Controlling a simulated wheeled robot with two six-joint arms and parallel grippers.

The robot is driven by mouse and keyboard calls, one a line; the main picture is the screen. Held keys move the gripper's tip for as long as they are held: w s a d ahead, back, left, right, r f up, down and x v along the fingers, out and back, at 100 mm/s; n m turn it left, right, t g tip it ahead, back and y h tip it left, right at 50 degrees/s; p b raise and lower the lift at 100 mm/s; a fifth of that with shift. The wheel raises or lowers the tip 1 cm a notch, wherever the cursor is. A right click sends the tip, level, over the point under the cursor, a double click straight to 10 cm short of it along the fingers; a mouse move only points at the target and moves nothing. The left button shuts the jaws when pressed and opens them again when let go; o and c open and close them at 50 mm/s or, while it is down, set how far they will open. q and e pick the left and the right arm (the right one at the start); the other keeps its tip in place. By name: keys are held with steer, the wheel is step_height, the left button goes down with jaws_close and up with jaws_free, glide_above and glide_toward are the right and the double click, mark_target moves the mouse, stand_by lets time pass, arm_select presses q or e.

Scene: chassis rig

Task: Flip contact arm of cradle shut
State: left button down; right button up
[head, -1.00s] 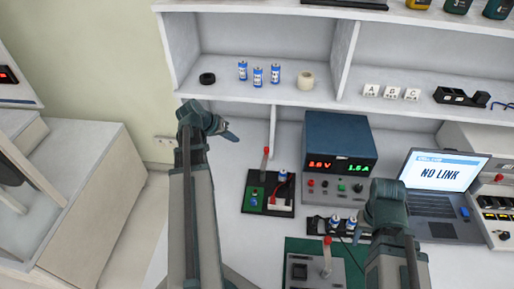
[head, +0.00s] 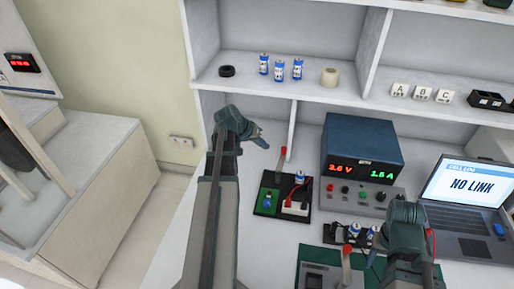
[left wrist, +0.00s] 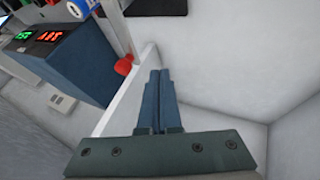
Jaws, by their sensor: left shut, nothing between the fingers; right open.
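The cradle (head: 268,208) is a dark base on the bench holding a blue-and-white cell (head: 299,177), with a green patch and red wire. Its contact arm (head: 282,158) stands up with a red grip at the top. In the left wrist view the red knob (left wrist: 124,66) shows just left of my fingertips, apart from them. My left gripper (head: 263,143) is shut and empty, up and left of the contact arm; its closed fingers also show in the left wrist view (left wrist: 160,75). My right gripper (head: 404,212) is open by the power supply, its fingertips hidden.
A blue power supply (head: 362,148) stands right of the cradle, with a laptop (head: 465,195) beyond. A black holder with cells (head: 340,240) and a green board with a red-tipped lever (head: 347,262) are in front. The shelf (head: 300,88) overhangs the bench behind.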

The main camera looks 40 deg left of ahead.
mark_target(282, 158)
steer(key=shift+f+p, duration=0.1)
steer(key=shift+p, duration=0.25)
arm_select(q)
steer(key=shift+w+d+f, duration=0.1)
steer(key=shift+w+d, duration=0.45)
steer(key=shift+d, duration=0.35)
steer(key=shift+w+d+f, duration=0.1)
steer(key=shift+w+d, duration=0.4)
steer(key=shift+d, duration=0.4)
steer(key=shift+w, duration=0.1)
